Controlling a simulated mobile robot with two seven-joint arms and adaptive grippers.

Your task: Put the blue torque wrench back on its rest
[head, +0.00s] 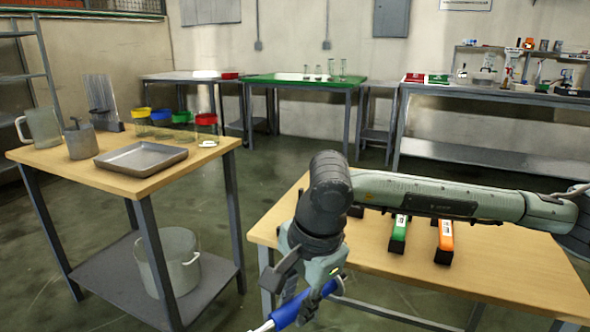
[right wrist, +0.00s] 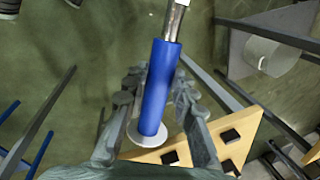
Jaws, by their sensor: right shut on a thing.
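My right gripper (head: 311,292) is shut on the blue handle of the torque wrench (head: 290,312), off the near left edge of the wooden table and above the floor. In the right wrist view the blue wrench (right wrist: 157,85) lies between the fingers, its metal shaft running to the top edge. Black rest blocks (right wrist: 230,135) show bare on the table corner beside the gripper in that view. In the head view a black block (head: 356,211) shows partly behind my right arm; I cannot tell whether it is the blue wrench's rest. My left gripper is not in view.
On the wooden table (head: 520,265), a green-handled tool (head: 399,229) and an orange-handled tool (head: 446,236) sit on black blocks. My right arm crosses above them. A left table (head: 85,165) carries a metal tray (head: 141,158) and several jars. Floor lies between the tables.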

